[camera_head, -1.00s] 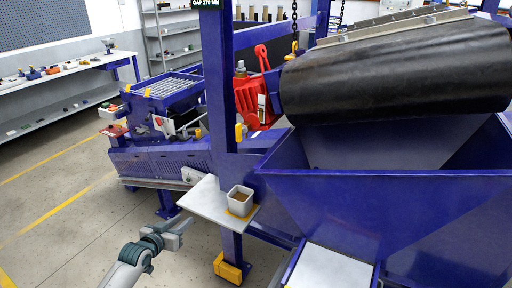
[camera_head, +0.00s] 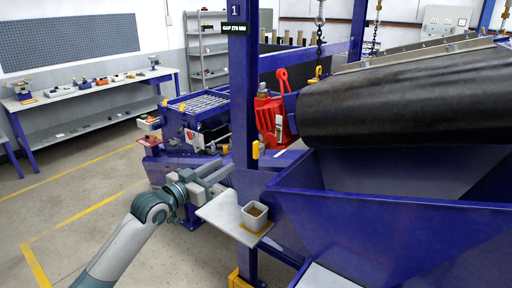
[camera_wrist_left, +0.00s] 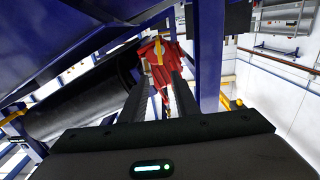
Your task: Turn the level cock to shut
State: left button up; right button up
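The red gear unit (camera_head: 270,115) sits beside the black drum, behind the blue post, with a red lever (camera_head: 284,80) on top. In the left wrist view the red unit (camera_wrist_left: 170,52) lies beyond my fingertips and carries a yellow handle-like part (camera_wrist_left: 158,50). I cannot tell for sure whether this is the level cock. My left gripper (camera_head: 226,168) is in front of the blue post, left of the red unit and apart from it. In the left wrist view its fingers (camera_wrist_left: 160,76) are spread with nothing between them. My right gripper is not in view.
The blue post (camera_head: 243,90) and blue hopper (camera_head: 390,220) bound the space on the right. The black drum (camera_head: 400,100) hangs above the hopper. Open floor lies left.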

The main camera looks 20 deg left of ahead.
aim_at(254, 147)
pick_arm(q)
jog(key=p+x, duration=0.4)
jog(key=x, duration=1.2)
jog(key=shift+p, duration=0.3)
jog(key=shift+w+d, duration=0.15)
jog(key=shift+w, duration=0.45)
jog(key=shift+f, duration=0.1)
grip_shut()
